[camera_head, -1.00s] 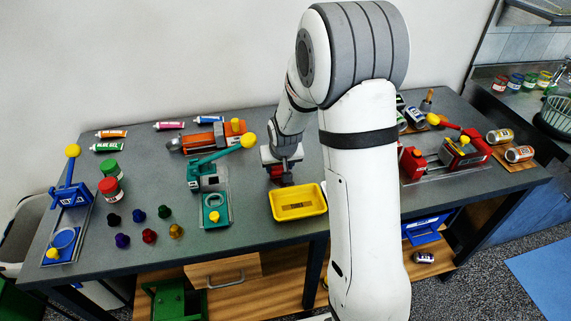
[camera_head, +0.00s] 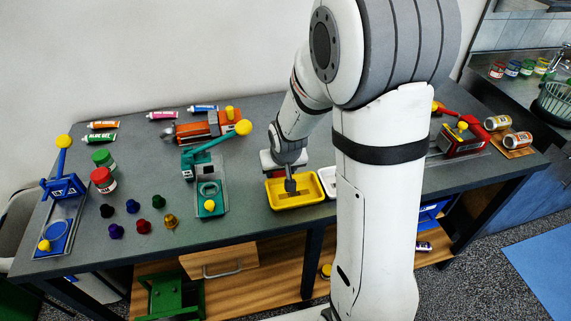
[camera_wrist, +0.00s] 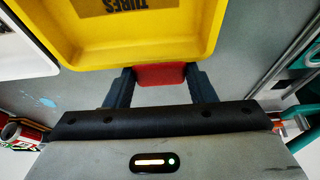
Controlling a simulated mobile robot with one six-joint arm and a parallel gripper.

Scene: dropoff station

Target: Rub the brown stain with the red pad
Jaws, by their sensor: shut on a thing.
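My gripper (camera_head: 290,185) is at the far side of the yellow tray (camera_head: 270,201) in the head view. In the wrist view my gripper (camera_wrist: 160,72) is shut on the red pad (camera_wrist: 160,75), which sits between the two dark fingers. The pad appears right beside the yellow tray's wall (camera_wrist: 205,45); I cannot tell whether they touch. No brown stain can be made out in either view; a small light blue mark (camera_wrist: 45,102) lies on the grey table in the wrist view.
A white tray (camera_head: 325,176) stands right of the yellow tray, partly behind my arm. A teal press (camera_head: 208,190) and an orange machine (camera_head: 205,128) stand to the left. Small coloured knobs stand further left.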

